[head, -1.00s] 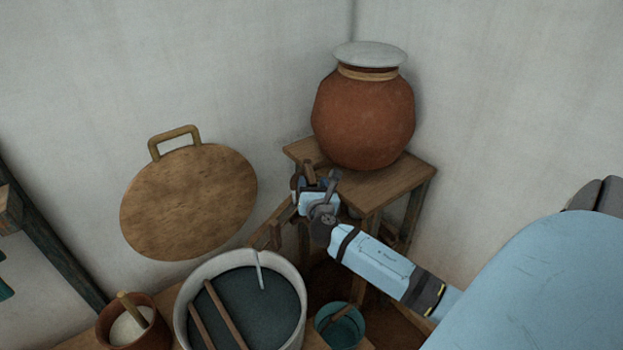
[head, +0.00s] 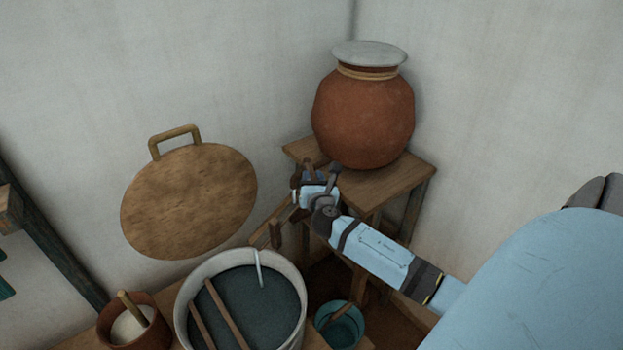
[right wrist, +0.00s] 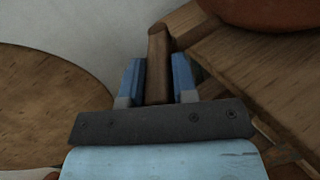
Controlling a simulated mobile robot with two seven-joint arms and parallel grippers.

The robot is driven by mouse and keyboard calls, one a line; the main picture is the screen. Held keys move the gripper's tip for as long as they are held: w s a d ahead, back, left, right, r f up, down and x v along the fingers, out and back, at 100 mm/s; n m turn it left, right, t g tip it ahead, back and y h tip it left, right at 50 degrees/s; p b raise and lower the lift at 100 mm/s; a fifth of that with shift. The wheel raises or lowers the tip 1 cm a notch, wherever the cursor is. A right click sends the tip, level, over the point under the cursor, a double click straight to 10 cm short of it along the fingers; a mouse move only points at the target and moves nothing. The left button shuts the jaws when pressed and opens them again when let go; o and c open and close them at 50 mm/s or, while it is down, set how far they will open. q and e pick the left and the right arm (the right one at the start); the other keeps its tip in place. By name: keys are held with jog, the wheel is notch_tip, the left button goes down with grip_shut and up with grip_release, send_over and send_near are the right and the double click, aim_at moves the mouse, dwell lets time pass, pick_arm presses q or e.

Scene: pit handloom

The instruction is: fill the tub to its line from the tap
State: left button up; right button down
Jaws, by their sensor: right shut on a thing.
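The tub (head: 184,312) is a wide pale vessel at the bottom of the head view, holding dark liquid. Two wooden sticks (head: 218,312) lie across its left part. A thin pale strand (head: 261,270) that looks like water comes down inside its back rim, below a wooden spout-like piece (head: 266,236). I cannot make out a fill line. My right gripper (head: 308,182), beside the stand and below the clay pot, is shut on a brown wooden handle (right wrist: 158,62), seemingly the tap's. The rest of the tap is mostly hidden. My left gripper is out of view.
A clay pot (head: 362,118) with a pale lid stands on a wooden stand (head: 408,178) in the corner. A round wooden board (head: 188,203) leans on the wall. A brown bowl (head: 108,335) and a teal bucket (head: 343,331) flank the tub.

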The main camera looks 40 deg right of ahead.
jog(key=shift+s+d+r+n+t+y, duration=0.1)
jog(key=shift+s+d+n+t+y, duration=0.1)
jog(key=shift+d+n+t+y, duration=0.35)
jog(key=n+y+b, duration=0.1)
jog(key=y, duration=0.1)
jog(key=d+n+t+y, duration=0.1)
jog(key=y, duration=0.1)
jog(key=d+n+y+b, duration=0.1)
jog(key=n+y, duration=0.1)
jog(key=shift+s+t+y+b, duration=0.25)
jog(key=shift+s+b, duration=0.05)
jog(key=c, duration=0.9)
grip_release()
